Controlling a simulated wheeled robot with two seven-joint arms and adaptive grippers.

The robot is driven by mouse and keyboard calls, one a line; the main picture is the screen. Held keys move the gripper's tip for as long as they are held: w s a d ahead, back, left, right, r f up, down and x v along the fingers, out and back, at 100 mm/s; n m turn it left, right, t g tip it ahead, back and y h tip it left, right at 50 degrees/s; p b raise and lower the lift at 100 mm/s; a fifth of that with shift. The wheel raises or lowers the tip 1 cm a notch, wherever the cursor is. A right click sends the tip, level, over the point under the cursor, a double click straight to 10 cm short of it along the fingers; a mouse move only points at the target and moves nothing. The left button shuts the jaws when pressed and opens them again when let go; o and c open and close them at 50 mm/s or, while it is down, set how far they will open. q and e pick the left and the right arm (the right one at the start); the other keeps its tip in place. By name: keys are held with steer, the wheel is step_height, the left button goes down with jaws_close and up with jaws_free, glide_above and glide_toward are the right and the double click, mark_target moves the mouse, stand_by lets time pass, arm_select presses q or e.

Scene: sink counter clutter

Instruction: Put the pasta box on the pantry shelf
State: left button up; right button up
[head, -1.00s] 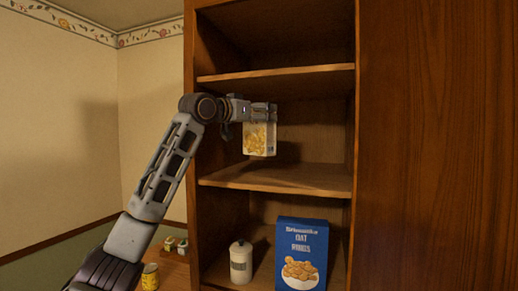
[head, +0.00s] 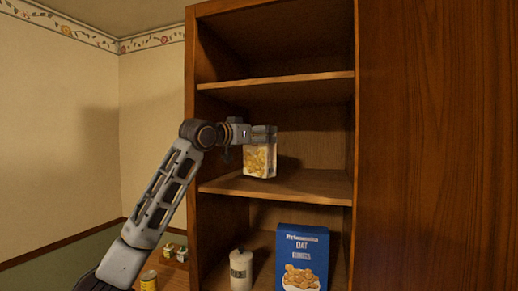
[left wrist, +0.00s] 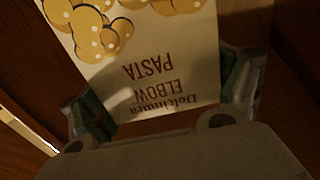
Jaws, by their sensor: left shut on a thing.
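The pasta box (head: 259,161) is a pale box with yellow pasta pictures, upright inside the wooden pantry, just above the middle shelf (head: 310,187). I cannot tell whether its base touches the board. My left gripper (head: 264,133) is shut on the top of the box, reaching in from the left. In the left wrist view the box (left wrist: 150,55) shows upside-down "ELBOW PASTA" lettering between the two fingers of my left gripper (left wrist: 165,100). My right gripper is in neither view.
A white canister (head: 241,271) and a blue cereal box (head: 302,258) stand on the shelf below. The middle shelf is clear right of the pasta box. The upper shelf (head: 280,84) is overhead.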

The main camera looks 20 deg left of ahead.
mark_target(254, 148)
arm_select(q)
steer(key=shift+f+p, duration=0.3)
steer(key=shift+f, duration=1.7)
steer(key=o, duration=1.6)
steer(key=shift+f, duration=0.1)
